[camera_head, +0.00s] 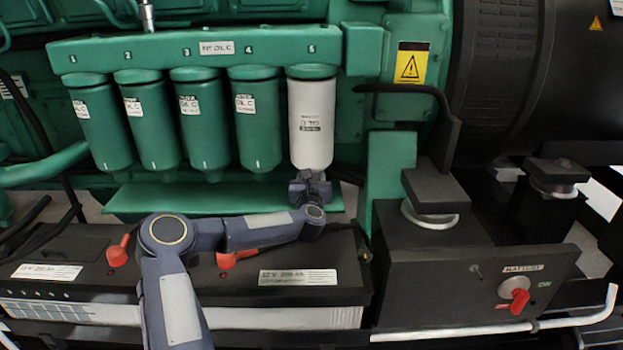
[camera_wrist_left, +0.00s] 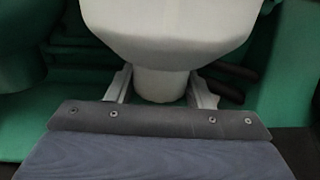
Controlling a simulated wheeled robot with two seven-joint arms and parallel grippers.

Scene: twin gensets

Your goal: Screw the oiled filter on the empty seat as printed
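A white filter (camera_head: 311,125) hangs upright under position 5 of the green filter rail (camera_head: 130,50). Its top meets the green seat collar (camera_head: 311,71); I cannot tell whether it is threaded in. The small print on its side looks upside down. My left gripper (camera_head: 311,188) is below it. In the left wrist view, the fingers of my left gripper (camera_wrist_left: 160,88) close on both sides of the narrow neck under the white filter (camera_wrist_left: 168,30). Green filters hang at positions 1 to 4, such as the fourth (camera_head: 257,125). The rail label (camera_head: 217,47) seems to read "FIT OIL C". My right gripper is not in view.
Batteries (camera_head: 300,277) with red terminal levers lie below the rail, under my left arm. A black box with a red switch (camera_head: 515,300) stands at right. A black bent handle (camera_head: 440,110) sticks out right of the white filter. A green ledge (camera_head: 200,197) runs below the filters.

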